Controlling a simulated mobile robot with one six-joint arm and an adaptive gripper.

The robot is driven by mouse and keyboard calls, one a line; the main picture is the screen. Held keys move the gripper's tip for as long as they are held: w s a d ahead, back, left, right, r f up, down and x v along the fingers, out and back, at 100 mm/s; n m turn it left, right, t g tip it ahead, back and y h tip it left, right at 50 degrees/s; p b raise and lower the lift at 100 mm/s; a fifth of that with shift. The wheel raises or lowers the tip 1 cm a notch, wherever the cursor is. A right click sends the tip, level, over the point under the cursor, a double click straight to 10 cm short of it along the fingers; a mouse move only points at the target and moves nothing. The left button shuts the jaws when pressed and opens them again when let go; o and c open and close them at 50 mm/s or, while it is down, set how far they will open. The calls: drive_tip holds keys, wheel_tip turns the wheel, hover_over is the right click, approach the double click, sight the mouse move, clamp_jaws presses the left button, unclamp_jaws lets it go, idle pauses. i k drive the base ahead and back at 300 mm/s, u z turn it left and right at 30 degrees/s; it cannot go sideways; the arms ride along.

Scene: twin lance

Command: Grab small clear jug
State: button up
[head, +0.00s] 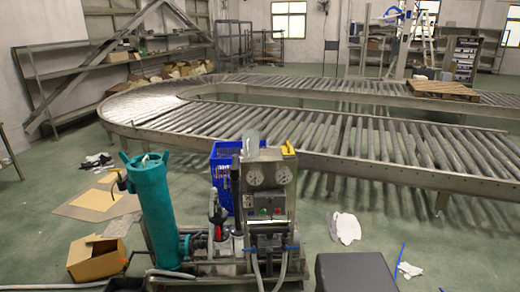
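A small pale, translucent upright thing (250,143), which looks like the clear jug, shows at the top left of the gauge panel on the machine. Its lower part is hidden, and I cannot tell whether it stands on the machine or behind it. My gripper is not in view.
The machine (267,205) has gauges, hoses and a teal cylinder (150,212). A blue crate (219,160) stands behind it. A curved roller conveyor (400,150) crosses the room. An open cardboard box (97,258) and white cloth (345,227) lie on the green floor.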

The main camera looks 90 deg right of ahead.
sight(250, 138)
drive_tip(key=k, duration=0.7)
drive_tip(key=z, duration=4.05)
drive_tip(key=i, duration=0.15)
drive_tip(key=u, duration=2.3)
drive_tip(key=i, duration=0.95)
drive_tip(key=z, duration=0.15)
